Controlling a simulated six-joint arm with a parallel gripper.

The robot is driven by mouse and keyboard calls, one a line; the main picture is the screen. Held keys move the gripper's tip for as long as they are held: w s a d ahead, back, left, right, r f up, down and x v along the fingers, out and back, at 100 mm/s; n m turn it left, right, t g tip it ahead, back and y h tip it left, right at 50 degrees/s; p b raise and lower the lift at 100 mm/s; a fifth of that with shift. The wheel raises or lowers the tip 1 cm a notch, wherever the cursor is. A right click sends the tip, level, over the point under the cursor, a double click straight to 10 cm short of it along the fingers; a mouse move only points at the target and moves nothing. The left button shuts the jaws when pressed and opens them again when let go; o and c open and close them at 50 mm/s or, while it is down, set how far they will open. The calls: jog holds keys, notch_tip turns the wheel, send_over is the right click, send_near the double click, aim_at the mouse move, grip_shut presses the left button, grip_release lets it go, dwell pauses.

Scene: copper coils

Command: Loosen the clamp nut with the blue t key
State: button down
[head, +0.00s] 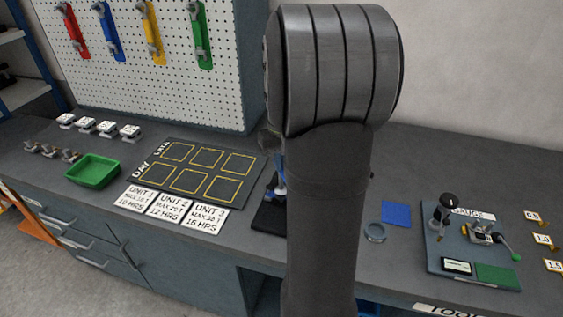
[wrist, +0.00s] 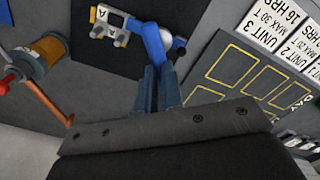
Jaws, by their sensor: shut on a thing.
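My gripper (wrist: 162,72) points down at the dark mat in the wrist view. Its fingers are shut at the near end of a blue part (wrist: 150,38), beside a rounded silver piece (wrist: 178,44). Whether this blue part is the T key or part of the clamp, I cannot tell. It reaches a small white-and-metal block marked A (wrist: 112,22), which has metal knobs. No nut can be made out clearly. In the head view my arm hides the gripper; some blue (head: 280,178) shows beside it above the black mat (head: 268,217).
A copper-wound spool (wrist: 45,50) with a red knob stands left in the wrist view. A yellow-marked board (head: 198,172) and unit cards (head: 170,205) lie left of my arm. A green tray (head: 93,171) stands farther left; a gauge station (head: 470,245) is right. Coloured tools hang on the pegboard (head: 160,80).

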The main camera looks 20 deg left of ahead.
jog(key=shift+n, duration=0.3)
jog(key=shift+r+n, duration=0.1)
jog(key=shift+n, duration=1.2)
jog(key=shift+m, duration=0.5)
